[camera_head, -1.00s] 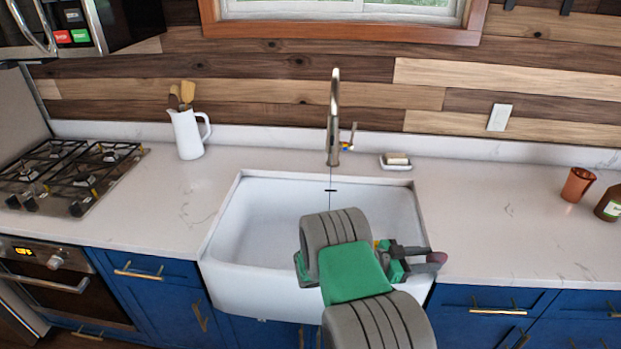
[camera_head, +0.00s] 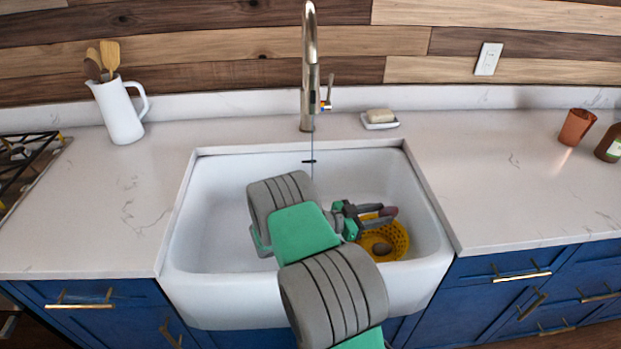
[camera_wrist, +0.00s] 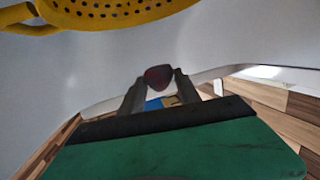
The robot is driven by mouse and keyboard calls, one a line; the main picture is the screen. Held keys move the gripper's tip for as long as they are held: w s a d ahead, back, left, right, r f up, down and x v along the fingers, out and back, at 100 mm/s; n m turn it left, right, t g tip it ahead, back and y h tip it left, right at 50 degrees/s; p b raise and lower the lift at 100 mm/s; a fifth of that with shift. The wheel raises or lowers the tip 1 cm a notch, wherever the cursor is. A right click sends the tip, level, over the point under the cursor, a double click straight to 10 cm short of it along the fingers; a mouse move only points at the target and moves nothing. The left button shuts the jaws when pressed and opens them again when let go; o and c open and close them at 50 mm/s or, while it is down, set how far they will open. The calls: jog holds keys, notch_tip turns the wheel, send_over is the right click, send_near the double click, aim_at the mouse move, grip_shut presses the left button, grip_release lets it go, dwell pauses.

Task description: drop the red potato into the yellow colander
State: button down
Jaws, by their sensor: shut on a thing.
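The red potato (camera_head: 389,212) is dark red and held at the tips of my gripper (camera_head: 380,214). In the wrist view the potato (camera_wrist: 158,77) sits between the two fingers of my gripper (camera_wrist: 158,86). The yellow colander (camera_head: 396,242) stands in the right part of the white sink, partly hidden by my gripper. A roundish brownish thing (camera_head: 381,249) shows inside it. The colander's perforated side (camera_wrist: 110,8) also fills the top of the wrist view. In the head view the potato overlaps the colander's upper edge; its height above the colander is hard to tell.
The white sink (camera_head: 215,225) is otherwise clear around my arm. A tall faucet (camera_head: 309,80) stands behind it, with a soap dish (camera_head: 380,122) beside it. A white pitcher with utensils (camera_head: 120,110) is left; an orange cup (camera_head: 577,127) and a bottle (camera_head: 609,144) are right.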

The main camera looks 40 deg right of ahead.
notch_tip(320, 180, down, 4)
jog(key=shift+r+b, duration=0.2)
jog(key=shift+b, duration=0.7)
jog(key=c, duration=0.8)
grip_release()
jog(key=shift+o, duration=0.2)
jog(key=shift+r, duration=0.1)
